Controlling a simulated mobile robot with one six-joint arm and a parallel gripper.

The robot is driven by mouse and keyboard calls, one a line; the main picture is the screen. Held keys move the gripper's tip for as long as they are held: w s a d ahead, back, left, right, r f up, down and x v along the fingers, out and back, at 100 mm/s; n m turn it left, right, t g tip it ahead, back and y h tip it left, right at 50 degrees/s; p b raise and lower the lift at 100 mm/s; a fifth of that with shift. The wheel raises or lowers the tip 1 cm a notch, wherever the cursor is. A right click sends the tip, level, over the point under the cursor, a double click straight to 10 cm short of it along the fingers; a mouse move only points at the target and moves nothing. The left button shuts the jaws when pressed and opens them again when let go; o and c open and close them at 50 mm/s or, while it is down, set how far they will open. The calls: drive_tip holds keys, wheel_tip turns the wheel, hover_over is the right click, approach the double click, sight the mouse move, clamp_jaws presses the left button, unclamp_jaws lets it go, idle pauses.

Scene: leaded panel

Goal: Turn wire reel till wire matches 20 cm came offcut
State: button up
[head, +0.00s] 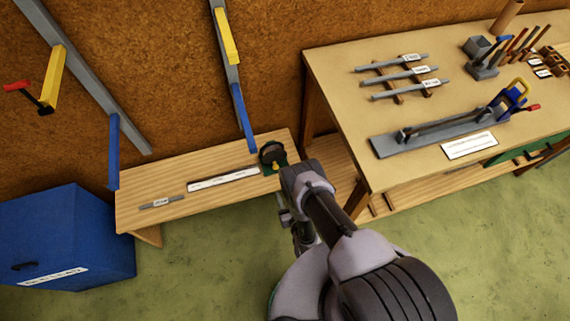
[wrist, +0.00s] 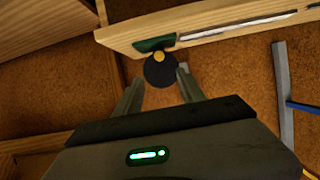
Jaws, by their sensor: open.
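The wire reel (head: 272,155) is a dark disc on a green base at the right end of a low wooden bench. In the wrist view the reel (wrist: 160,71) shows a yellow knob (wrist: 159,57) and lies between and beyond my fingertips. My gripper (wrist: 160,78) is open and empty; no contact with the reel can be made out. A grey came offcut (head: 161,202) with a white label lies at the bench's left end. A long white strip (head: 222,179) with a dark edge lies between offcut and reel. I cannot make out the wire or its length.
A higher workbench (head: 350,100) on the right holds labelled grey bars, a long grey tool with a blue-and-yellow end, and hand tools. A blue bin (head: 65,240) stands at the left. Metal rails with blue and yellow parts rise behind the low bench. Green floor lies open in front.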

sight(276, 168)
drive_tip(key=b+x, duration=0.4)
drive_tip(key=x, duration=0.1)
drive_tip(key=b+x, duration=0.4)
drive_tip(key=x, duration=0.1)
drive_tip(key=b+x, duration=0.5)
drive_tip(key=shift+s+f, duration=0.1)
drive_tip(key=shift+f, duration=0.2)
drive_tip(key=shift+w, duration=0.4)
drive_tip(key=shift+r, duration=0.1)
clamp_jaws()
